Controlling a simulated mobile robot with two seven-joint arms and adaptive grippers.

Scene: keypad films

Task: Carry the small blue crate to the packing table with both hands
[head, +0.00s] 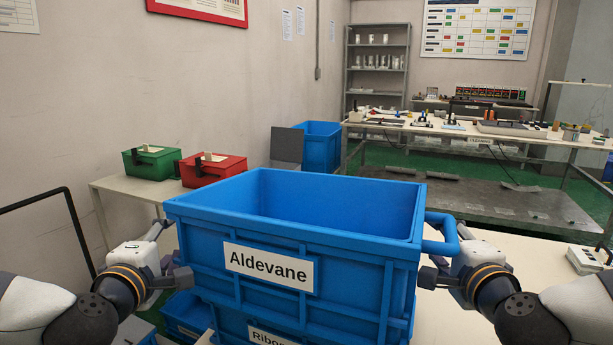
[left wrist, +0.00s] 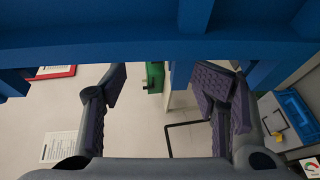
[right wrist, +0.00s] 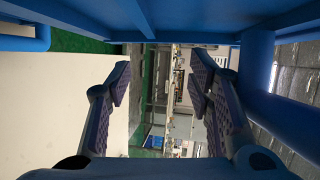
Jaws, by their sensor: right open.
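A blue crate labelled "Aldevane" (head: 300,225) stands directly in front of me, on top of another blue crate whose label starts with "Ribos" (head: 268,325). The upper crate is empty as far as I can see inside. My left gripper (head: 178,272) is at its left side, fingers spread and empty under a blue edge in the left wrist view (left wrist: 162,85). My right gripper (head: 434,270) is at its right side, below the blue side handle (head: 442,222). Its fingers are apart with nothing between them in the right wrist view (right wrist: 160,75). The left handle is hidden in the head view.
A side table (head: 125,187) on the left holds a green box (head: 150,163) and a red box (head: 210,172). A blue bin (head: 322,147) stands behind. A long cluttered table (head: 480,130) is at the back right. Green floor shows between.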

